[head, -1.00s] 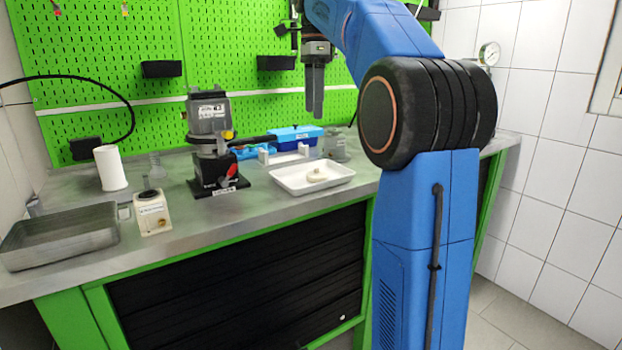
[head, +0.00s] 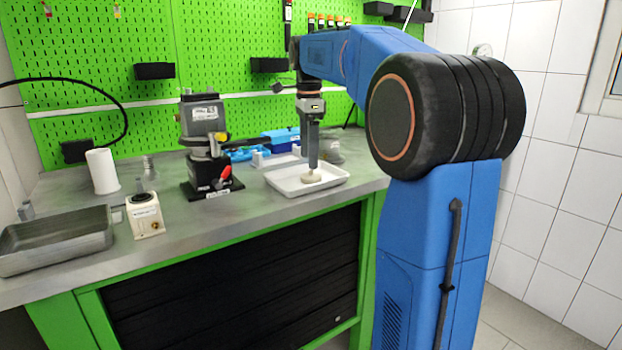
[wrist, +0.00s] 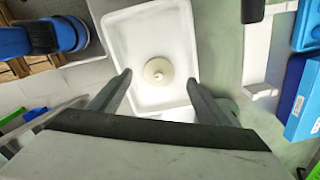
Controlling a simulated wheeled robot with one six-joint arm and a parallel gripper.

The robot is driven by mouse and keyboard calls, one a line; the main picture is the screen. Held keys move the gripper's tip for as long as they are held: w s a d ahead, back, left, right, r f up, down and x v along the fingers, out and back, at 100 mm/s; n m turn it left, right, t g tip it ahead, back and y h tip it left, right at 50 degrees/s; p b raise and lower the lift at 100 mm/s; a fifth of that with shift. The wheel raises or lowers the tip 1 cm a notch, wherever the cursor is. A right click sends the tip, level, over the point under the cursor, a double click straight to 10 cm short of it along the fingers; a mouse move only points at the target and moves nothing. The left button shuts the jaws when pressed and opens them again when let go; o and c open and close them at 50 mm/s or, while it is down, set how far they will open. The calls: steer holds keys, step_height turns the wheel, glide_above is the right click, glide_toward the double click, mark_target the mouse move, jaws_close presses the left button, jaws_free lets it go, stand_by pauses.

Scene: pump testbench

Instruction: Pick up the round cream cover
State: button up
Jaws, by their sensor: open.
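The round cream cover (head: 311,178) lies in the white tray (head: 284,186) on the bench. In the wrist view the cover (wrist: 158,71) is a pale disc with a small raised knob, lying near the middle of the tray (wrist: 128,30). My gripper (head: 313,166) points straight down over the tray, its fingertips close above the cover in the head view. In the wrist view my gripper (wrist: 158,78) is open, one finger to each side of the cover, with nothing between them. I cannot tell the exact height of the fingertips above the cover.
A grey pump on a black stand (head: 207,150) is left of the tray. A blue box (head: 282,140) is behind it. A cream device (head: 145,215), a metal tray (head: 60,240) and a white cylinder (head: 102,171) are farther left. The bench front is clear.

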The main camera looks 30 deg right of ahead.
mark_target(311, 178)
steer(key=shift+s+d+f, duration=0.1)
steer(key=shift+d+f, duration=0.1)
steer(key=shift+f, duration=0.95)
steer(key=shift+s+d+f, duration=0.1)
steer(key=shift+d+f, duration=0.05)
steer(key=shift+f, duration=0.95)
steer(key=c, duration=1.2)
